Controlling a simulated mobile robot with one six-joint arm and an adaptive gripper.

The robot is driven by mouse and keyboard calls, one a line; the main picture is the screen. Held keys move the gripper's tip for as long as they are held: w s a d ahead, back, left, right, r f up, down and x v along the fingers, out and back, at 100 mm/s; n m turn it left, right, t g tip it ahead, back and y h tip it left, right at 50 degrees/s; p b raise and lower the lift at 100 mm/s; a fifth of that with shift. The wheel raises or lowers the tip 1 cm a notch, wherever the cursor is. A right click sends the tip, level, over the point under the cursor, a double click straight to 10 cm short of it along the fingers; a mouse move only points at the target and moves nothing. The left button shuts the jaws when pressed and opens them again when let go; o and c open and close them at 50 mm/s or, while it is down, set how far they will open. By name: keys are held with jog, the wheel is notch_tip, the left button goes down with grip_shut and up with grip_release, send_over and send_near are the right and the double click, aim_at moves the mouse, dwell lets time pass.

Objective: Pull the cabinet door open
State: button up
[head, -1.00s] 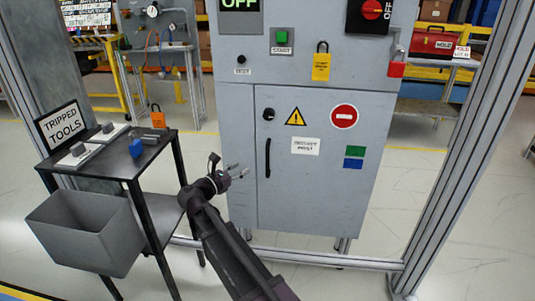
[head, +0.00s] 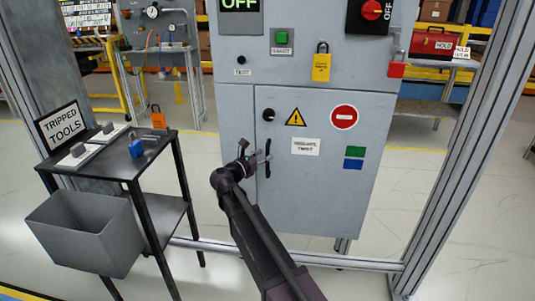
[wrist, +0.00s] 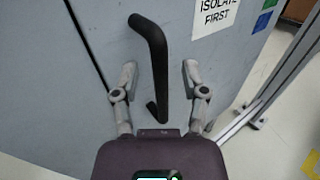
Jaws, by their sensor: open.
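The cabinet door (head: 325,205) is the grey lower panel of the cabinet and looks closed. Its black vertical bar handle (head: 268,151) is on the door's left side, partly hidden by my gripper in the head view. In the wrist view the handle (wrist: 153,60) runs between my open fingers, tilted in the picture, with its lower end near the palm. My gripper (wrist: 158,78) is open, one finger on each side of the handle, with a gap on both sides. It also shows in the head view (head: 263,158), at the handle.
A black knob (head: 268,115) sits above the handle. A black side table (head: 150,160) with a grey bin (head: 85,232) stands at left. Metal frame posts (head: 465,150) flank the cabinet, with a low rail (head: 350,261) across the front. The floor to the right is clear.

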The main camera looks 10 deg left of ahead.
jog(key=shift+x, duration=1.15)
grip_shut()
